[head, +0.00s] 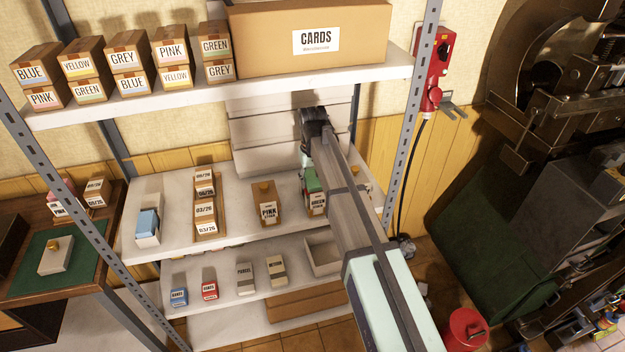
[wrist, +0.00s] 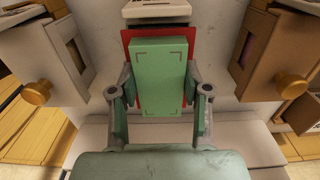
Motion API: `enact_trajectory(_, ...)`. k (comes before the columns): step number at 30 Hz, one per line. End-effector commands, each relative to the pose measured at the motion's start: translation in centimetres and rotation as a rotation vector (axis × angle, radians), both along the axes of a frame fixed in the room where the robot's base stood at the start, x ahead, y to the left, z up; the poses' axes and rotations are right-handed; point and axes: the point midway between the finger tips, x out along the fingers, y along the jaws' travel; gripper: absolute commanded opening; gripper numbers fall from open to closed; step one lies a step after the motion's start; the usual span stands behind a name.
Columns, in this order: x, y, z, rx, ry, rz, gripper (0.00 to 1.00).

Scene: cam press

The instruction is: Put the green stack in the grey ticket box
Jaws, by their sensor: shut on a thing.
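The green stack (wrist: 158,72) is a pale green block between the two fingers of my gripper (wrist: 160,88) in the wrist view, with a red panel behind it. My gripper is shut on it. In the head view the green stack (head: 312,183) shows at the "GREEN" stock box (head: 316,205) on the middle shelf, partly hidden by my arm. I cannot tell whether it is clear of that box. No box is clearly marked as the grey ticket box; a pale grey open box (head: 322,255) sits on the lower shelf, partly behind my arm.
The "PINK" stock box (head: 267,205) stands just left. Further left are dated card holders (head: 208,208) and a white tray (head: 139,238) with a blue stack. Small packs (head: 245,278) line the lower shelf. The upper shelf (head: 200,94) overhangs. A metal post (head: 408,120) stands right.

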Motion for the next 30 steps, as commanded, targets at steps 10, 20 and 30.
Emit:
enact_trajectory(10, 0.0, 0.0, 0.0, 0.0, 0.0, 0.0, 0.77)
enact_trajectory(20, 0.0, 0.0, 0.6, 0.0, -0.001, 0.0, 0.77)
enact_trajectory(30, 0.1, 0.0, 5.4, 0.001, -0.002, 0.0, 0.77)
